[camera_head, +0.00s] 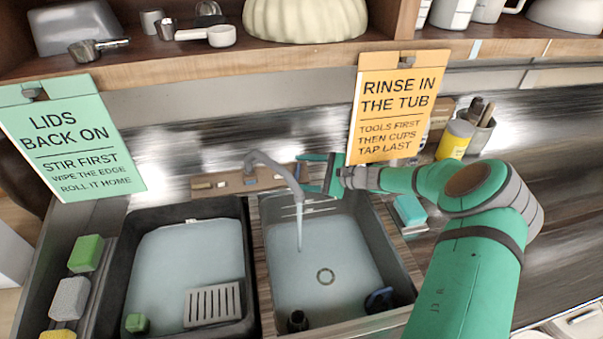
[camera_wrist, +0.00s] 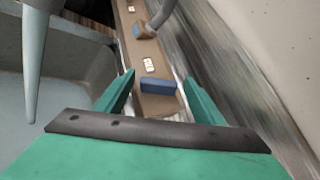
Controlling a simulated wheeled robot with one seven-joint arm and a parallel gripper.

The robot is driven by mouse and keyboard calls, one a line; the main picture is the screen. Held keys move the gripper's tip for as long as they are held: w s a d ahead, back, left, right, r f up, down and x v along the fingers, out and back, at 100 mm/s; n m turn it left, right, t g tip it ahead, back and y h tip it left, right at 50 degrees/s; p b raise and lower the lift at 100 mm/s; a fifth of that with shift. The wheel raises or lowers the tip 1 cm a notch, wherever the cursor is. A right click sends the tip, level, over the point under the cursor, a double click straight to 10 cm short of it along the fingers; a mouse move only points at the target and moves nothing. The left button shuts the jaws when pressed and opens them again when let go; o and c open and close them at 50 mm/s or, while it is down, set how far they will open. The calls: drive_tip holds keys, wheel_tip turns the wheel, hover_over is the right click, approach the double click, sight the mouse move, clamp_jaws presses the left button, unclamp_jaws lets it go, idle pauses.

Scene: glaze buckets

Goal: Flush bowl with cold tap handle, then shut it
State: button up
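The grey tap (camera_head: 272,165) rises from a brown ledge (camera_head: 236,184) behind the basins. A stream of water (camera_head: 299,234) runs from its spout into the right basin (camera_head: 375,235). A blue handle (camera_wrist: 158,86), which looks like the cold one, sits on the ledge in the wrist view. My gripper (camera_head: 318,176) is at the ledge's right end. In the wrist view, my gripper (camera_wrist: 159,79) is open, with one finger on each side of the blue handle. I cannot tell whether they touch it. No separate bowl is clear in the right basin.
The left basin (camera_head: 137,232) holds a grate (camera_head: 212,304). An orange sign (camera_head: 393,105) hangs just above my gripper. A turquoise sponge (camera_head: 409,209) lies right of the basin.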

drive_tip(key=shift+f, duration=0.1)
drive_tip(key=v, duration=0.7)
drive_tip(key=shift+s+d, duration=0.2)
drive_tip(key=shift+d, duration=0.05)
